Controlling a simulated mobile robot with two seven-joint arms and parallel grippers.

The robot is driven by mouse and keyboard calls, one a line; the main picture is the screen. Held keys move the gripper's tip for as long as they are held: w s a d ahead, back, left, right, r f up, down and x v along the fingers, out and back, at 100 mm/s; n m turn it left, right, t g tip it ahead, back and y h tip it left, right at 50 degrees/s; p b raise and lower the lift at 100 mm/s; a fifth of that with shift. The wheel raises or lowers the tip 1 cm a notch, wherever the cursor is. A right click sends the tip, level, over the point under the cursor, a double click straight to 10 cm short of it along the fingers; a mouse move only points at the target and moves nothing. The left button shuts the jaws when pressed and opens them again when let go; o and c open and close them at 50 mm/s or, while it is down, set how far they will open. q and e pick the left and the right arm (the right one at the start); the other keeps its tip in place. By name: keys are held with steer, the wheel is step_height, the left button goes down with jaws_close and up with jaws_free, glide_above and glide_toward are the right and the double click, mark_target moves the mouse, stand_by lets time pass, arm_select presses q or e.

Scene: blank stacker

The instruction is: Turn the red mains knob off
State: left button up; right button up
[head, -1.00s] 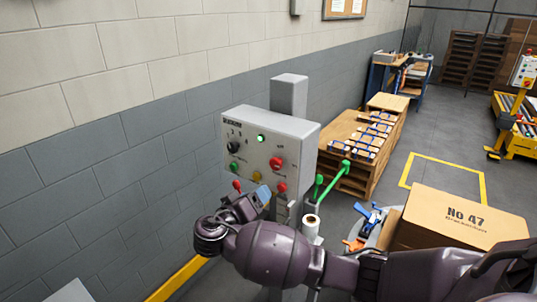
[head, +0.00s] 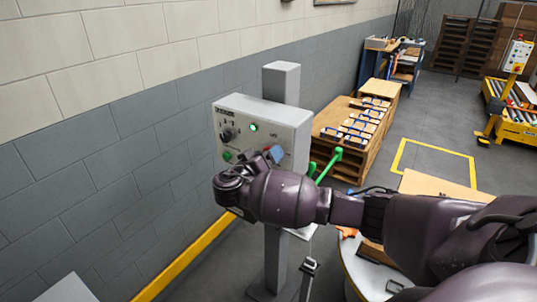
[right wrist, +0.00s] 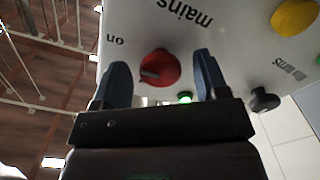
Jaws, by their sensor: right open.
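The red mains knob (right wrist: 160,68) is on the pale control panel (right wrist: 235,45), under the upside-down word "mains", with "on" printed to its left in the right wrist view. A pale mark on the knob points to the left of that view. My right gripper (right wrist: 160,60) is open, its two blue fingers on either side of the knob; I cannot tell whether they touch it. In the head view my right gripper (head: 275,153) is at the panel's front and hides most of the knob. My left gripper is not in view.
A green lamp (head: 253,127) is lit on the panel. A black selector (head: 227,135) and a green button (head: 227,156) are at its left. A green-handled lever (head: 328,165) stands to the right.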

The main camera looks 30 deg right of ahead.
steer(key=shift+w+d, duration=0.2)
steer(key=shift+d, duration=0.2)
steer(key=c, duration=0.9)
